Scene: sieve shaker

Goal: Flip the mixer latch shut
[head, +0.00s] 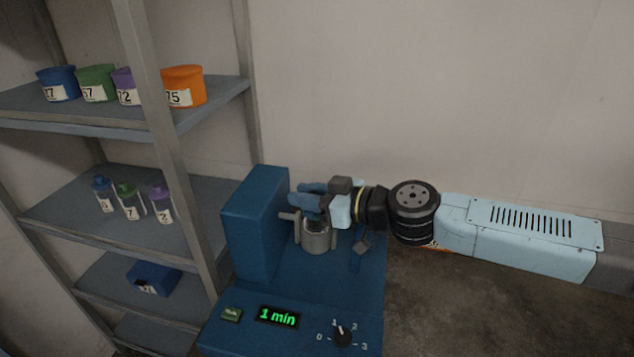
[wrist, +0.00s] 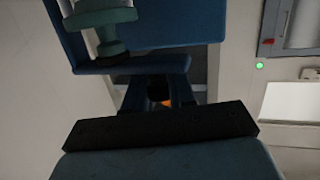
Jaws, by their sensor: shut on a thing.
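The mixer is a blue machine (head: 254,228) with a tall block at its left and a low bed at its right. A grey metal holder (head: 318,242) stands on the bed, with a glassy top just under my gripper. A grey bar (head: 289,216), which looks like part of the mixer latch, sticks out to the left of the holder. My gripper (head: 312,200) reaches in from the right, above the holder, and is shut on what seems to be the latch. The fingers hide the gripped part. In the wrist view the fingers (wrist: 160,92) are close together, with a small orange patch between them.
A shelf rack (head: 221,107) at the left holds coloured tubs and small bottles. The wall behind is bare.

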